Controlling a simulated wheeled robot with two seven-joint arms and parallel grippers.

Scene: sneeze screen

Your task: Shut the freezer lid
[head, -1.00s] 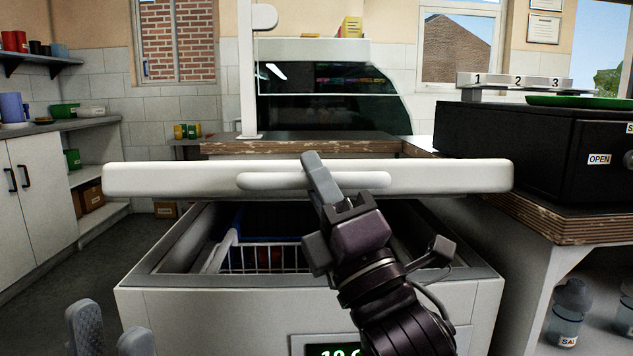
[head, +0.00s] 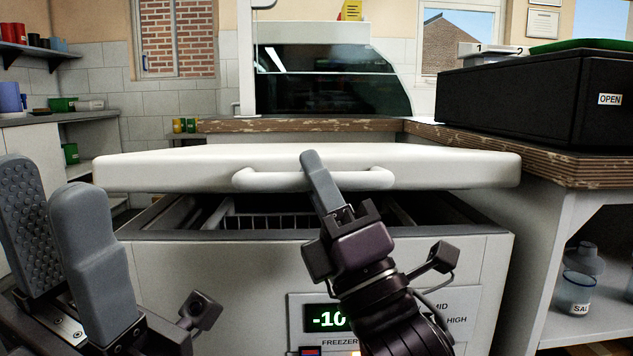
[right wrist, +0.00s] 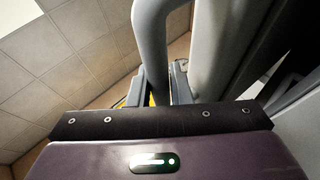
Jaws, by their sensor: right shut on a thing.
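The white freezer lid (head: 440,166) is tilted, its front edge raised above the freezer (head: 230,265), with a dark gap between them. Its top face now shows, and a light bar handle (head: 270,180) runs along its front. My right gripper (head: 322,182) is shut on the handle near its middle. In the right wrist view the handle (right wrist: 152,45) rises from between the jaws, beside a grey surface that may be the lid. My left gripper (head: 48,185) is at the left, empty, its two fingers apart, clear of the lid.
A white wire basket (head: 265,221) shows inside the freezer. A lit display (head: 325,318) is on its front. A worn wooden counter (head: 520,155) with a black box (head: 520,100) marked OPEN stands close on the right. Another wooden ledge (head: 300,125) is behind the lid.

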